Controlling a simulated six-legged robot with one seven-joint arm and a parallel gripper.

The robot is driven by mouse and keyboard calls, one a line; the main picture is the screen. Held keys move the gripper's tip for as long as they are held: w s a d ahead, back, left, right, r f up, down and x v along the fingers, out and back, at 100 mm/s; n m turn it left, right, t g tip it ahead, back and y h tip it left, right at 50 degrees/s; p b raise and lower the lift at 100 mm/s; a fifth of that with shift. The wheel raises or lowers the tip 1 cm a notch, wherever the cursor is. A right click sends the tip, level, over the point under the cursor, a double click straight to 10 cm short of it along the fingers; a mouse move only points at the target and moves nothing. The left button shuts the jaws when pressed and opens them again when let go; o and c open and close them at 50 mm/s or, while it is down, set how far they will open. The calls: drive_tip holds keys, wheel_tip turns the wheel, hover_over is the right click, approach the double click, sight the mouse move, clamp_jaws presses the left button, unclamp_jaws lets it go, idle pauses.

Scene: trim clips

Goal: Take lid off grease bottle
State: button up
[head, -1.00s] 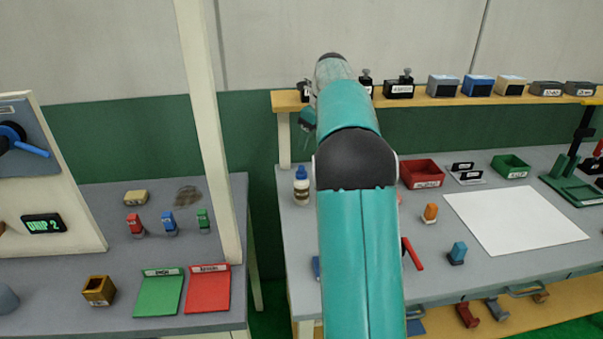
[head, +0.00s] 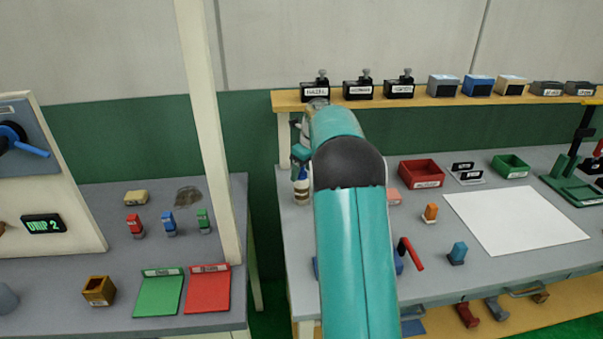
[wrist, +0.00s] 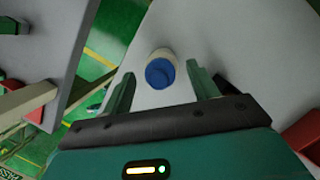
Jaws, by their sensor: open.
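The grease bottle (head: 301,191) is white with a dark label and stands upright near the left end of the right-hand table. In the head view my arm hides part of its top. In the wrist view I look down on its blue lid (wrist: 160,73), with the white bottle body (wrist: 163,56) around it. My gripper (wrist: 162,80) is open, with one green finger on each side of the lid and visible gaps between. The lid is still on the bottle. In the head view the fingers are mostly hidden by my arm.
A shelf (head: 430,101) with several small boxes runs behind the table. A red bin (head: 421,173) and a white sheet (head: 515,220) lie to the right. A pale post (head: 207,130) and another table stand left, across a gap.

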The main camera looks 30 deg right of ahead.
drive_tip(key=c, duration=1)
drive_tip(key=shift+r, duration=0.15)
drive_tip(key=shift+c, duration=0.2)
